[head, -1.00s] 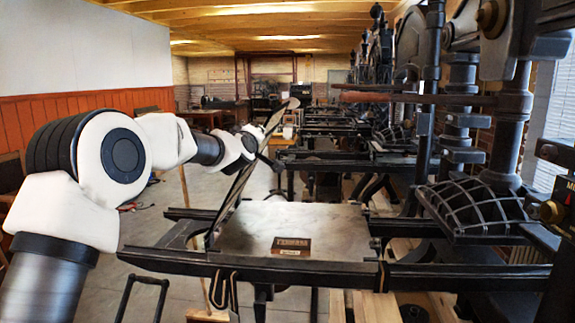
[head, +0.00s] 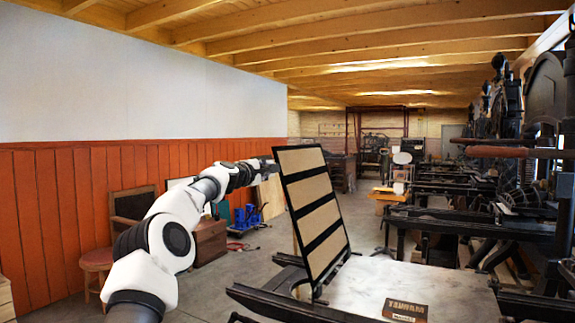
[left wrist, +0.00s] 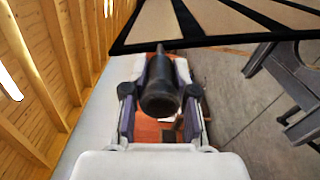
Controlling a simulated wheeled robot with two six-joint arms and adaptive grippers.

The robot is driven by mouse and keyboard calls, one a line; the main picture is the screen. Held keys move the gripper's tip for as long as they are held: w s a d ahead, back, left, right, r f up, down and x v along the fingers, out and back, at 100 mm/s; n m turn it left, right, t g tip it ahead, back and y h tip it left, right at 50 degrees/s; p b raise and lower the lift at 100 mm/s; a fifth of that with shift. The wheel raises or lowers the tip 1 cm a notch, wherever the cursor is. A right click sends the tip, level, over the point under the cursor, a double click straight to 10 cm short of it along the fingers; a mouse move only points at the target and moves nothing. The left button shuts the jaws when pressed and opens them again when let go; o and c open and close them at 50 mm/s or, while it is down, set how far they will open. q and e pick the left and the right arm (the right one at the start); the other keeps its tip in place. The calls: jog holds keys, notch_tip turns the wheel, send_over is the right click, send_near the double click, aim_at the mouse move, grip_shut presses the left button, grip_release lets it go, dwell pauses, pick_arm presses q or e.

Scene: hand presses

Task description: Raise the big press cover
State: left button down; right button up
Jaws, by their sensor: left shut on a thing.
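The big press cover (head: 314,205) is a black frame with tan panels and dark cross bars. It stands steeply tilted at the left end of the press bed (head: 395,290), its top leaning to the left. My left gripper (head: 258,168) is at the cover's upper left edge in the head view. In the left wrist view my left gripper (left wrist: 160,85) is shut on a dark round handle (left wrist: 160,100) that sticks out from the cover edge (left wrist: 200,43). My right gripper is in neither view.
A small block with lettering (head: 405,310) lies on the bed. More presses (head: 500,195) line the right side. The floor left of the press is open.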

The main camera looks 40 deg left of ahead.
pick_arm(q)
jog(key=shift+s+a+f+n, duration=0.15)
jog(key=shift+a+f, duration=0.2)
jog(key=shift+a, duration=0.1)
jog(key=shift+s+a+f+n, duration=0.15)
jog(key=shift+a+f, duration=0.15)
jog(key=shift+a, duration=0.15)
jog(key=shift+w, duration=0.1)
jog(key=c, duration=0.9)
grip_release()
jog(key=shift+r, duration=0.2)
jog(key=shift+s, duration=0.25)
jog(key=v, duration=0.7)
jog(key=shift+s+d, duration=0.1)
jog(key=shift+s, duration=0.05)
